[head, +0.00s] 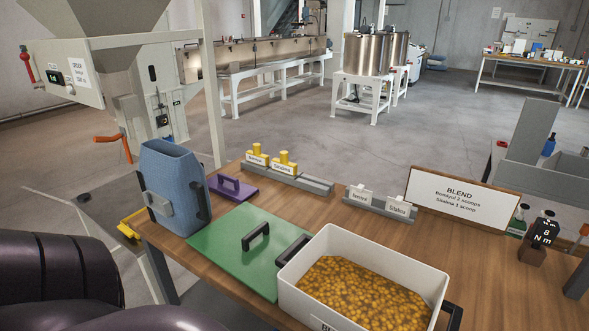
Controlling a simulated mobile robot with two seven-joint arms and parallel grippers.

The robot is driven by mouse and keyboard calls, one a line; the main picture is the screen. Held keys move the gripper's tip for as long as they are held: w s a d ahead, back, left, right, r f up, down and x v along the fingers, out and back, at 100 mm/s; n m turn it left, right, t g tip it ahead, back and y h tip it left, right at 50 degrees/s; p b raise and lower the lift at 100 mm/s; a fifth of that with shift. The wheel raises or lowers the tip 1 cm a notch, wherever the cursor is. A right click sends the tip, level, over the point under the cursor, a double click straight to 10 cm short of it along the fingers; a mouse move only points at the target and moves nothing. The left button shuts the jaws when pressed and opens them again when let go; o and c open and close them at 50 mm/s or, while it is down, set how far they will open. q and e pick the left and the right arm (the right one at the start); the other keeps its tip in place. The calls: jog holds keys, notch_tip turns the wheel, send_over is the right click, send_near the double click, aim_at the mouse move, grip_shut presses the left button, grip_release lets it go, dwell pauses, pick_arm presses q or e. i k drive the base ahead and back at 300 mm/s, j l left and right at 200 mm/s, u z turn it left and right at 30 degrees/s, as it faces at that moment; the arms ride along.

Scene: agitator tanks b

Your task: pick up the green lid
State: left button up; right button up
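The green lid (226,250) is a flat square plate with a black bar handle (256,236) standing up near its middle. It lies flat on the wooden table, between the blue container and the white tub. The tub overlaps the view of its right side. Dark, glossy links of my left arm fill the lower left corner, but my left gripper is outside the picture. My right gripper is not in view either.
A white tub (330,242) of yellow-brown pieces stands right of the lid. A blue container (172,170) stands at the left. Behind are a purple lid (240,192), grey holders with yellow and white labelled pieces, and a BLEND sign (460,195). Bare wood lies behind the tub.

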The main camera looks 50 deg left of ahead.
aim_at(245, 242)
jog(key=u, duration=1.75)
